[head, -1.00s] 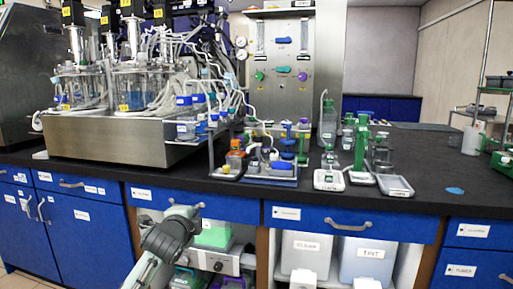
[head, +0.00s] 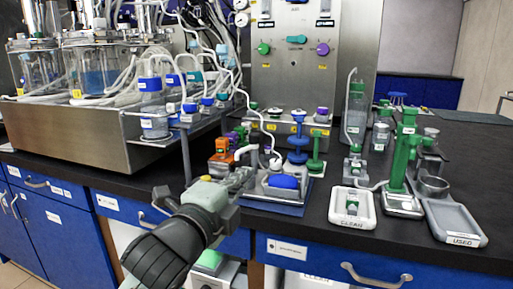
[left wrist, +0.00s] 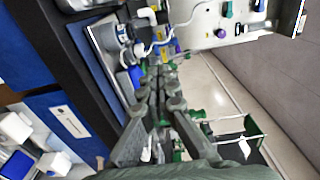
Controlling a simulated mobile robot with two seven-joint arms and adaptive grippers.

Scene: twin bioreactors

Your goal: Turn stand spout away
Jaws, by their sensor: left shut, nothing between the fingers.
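A green upright stand (head: 406,145) rises from a grey-rimmed base on the right of the bench. A small grey fitting with a tube (head: 356,165) is beside it. I cannot tell for sure which of these is the stand spout. My left gripper (head: 240,178) is shut and empty, at the tray's left side, just below the white spout in the picture. Its fingers (left wrist: 166,80) are together in the left wrist view. My right gripper is not in view.
A tray marked CLEAN (head: 352,222) and a tray marked USED (head: 462,238) lie at the front right. Orange (head: 222,155) and blue (head: 298,140) parts crowd the blue tray. A steel panel with knobs (head: 283,75) stands behind. The far right bench is clear.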

